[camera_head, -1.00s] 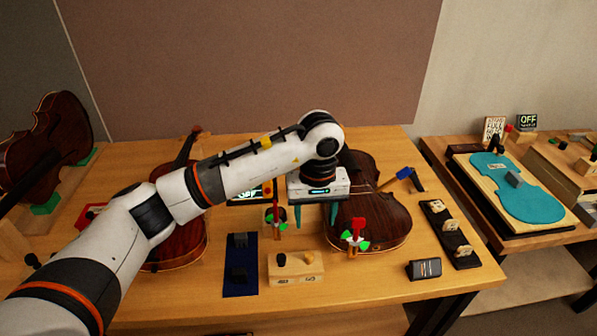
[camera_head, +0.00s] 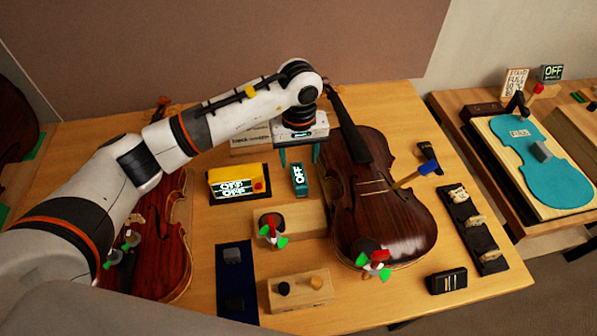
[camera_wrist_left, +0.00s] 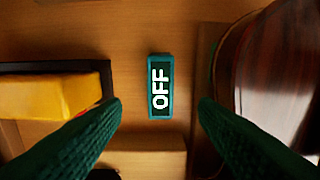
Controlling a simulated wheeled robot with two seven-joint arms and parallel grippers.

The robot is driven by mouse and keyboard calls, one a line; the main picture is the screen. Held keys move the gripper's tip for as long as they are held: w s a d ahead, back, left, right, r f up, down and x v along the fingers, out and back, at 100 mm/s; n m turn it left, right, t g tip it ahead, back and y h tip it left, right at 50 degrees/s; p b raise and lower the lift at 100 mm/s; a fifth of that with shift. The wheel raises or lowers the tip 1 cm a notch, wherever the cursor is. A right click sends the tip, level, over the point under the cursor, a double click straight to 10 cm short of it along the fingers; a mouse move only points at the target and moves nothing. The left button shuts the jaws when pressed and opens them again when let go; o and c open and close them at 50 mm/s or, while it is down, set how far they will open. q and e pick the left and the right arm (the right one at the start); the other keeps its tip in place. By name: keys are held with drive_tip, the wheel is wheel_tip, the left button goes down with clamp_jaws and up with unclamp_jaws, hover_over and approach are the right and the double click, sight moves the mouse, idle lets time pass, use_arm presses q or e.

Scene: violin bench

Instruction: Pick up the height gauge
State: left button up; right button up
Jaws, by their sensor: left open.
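A small teal device with a dark display reading OFF (camera_head: 299,179), which appears to be the height gauge, lies on the bench between the yellow box and the dark violin. In the left wrist view the device (camera_wrist_left: 171,88) sits centred between and beyond the fingertips. My left gripper (camera_head: 300,155) points down just behind and above it in the head view. Its two green fingers (camera_wrist_left: 160,108) are open, with nothing between them, apart from the device. My right gripper is not in view.
A yellow box with a display (camera_head: 225,177) stands to the left. A dark violin (camera_head: 390,215) lies close on the right. A wooden block with a red-and-green piece (camera_head: 305,221) sits in front. A reddish violin (camera_head: 170,255) lies under my left arm.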

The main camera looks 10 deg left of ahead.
sight(299, 174)
use_arm(q)
drive_tip(key=shift+f, duration=0.5)
drive_tip(key=shift+f+p, duration=0.4)
drive_tip(key=shift+f, duration=0.25)
wheel_tip(299, 174, down, 4)
drive_tip(key=shift+w+r+p, duration=0.1)
drive_tip(key=shift+r+p, duration=0.1)
drive_tip(key=shift+p, duration=0.65)
drive_tip(key=shift+f, duration=0.5)
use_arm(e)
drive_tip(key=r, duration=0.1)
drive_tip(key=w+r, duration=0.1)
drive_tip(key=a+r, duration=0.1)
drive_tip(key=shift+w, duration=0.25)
use_arm(q)
drive_tip(key=c, duration=1.1)
drive_tip(key=shift+w, duration=0.1)
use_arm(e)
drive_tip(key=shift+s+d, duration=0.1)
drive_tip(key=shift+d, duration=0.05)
use_arm(q)
drive_tip(key=shift+r, duration=0.1)
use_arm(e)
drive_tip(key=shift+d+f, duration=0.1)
